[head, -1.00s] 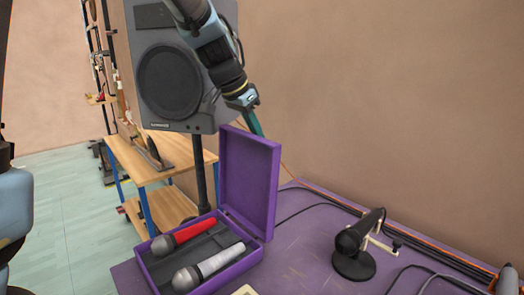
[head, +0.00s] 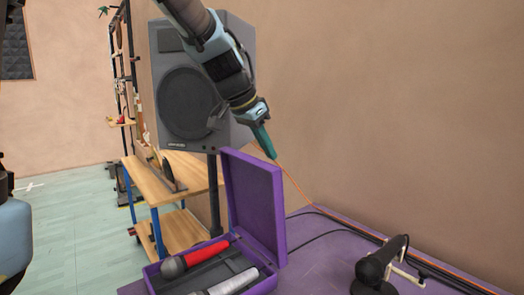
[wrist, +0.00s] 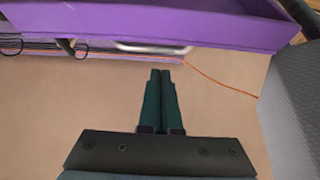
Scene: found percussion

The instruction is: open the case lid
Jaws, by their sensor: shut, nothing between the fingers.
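The purple case (head: 272,284) sits on the purple table in the head view, with its lid (head: 256,204) standing upright, open. A red microphone (head: 202,254) and a silver microphone (head: 232,284) lie in its dark lining. My gripper (head: 270,154) is above and just behind the lid's top edge, with its green fingers pointing down and to the right. In the wrist view the fingers (wrist: 161,74) are together and empty, and a purple edge of the case (wrist: 150,28) crosses the top. I cannot tell whether the fingers touch the lid.
A microphone on a stand (head: 382,266) is on the purple table (head: 325,255) at the right, near cables along the wall. A large speaker (head: 190,95) stands behind my arm. A wooden shelf unit (head: 150,182) is at the left.

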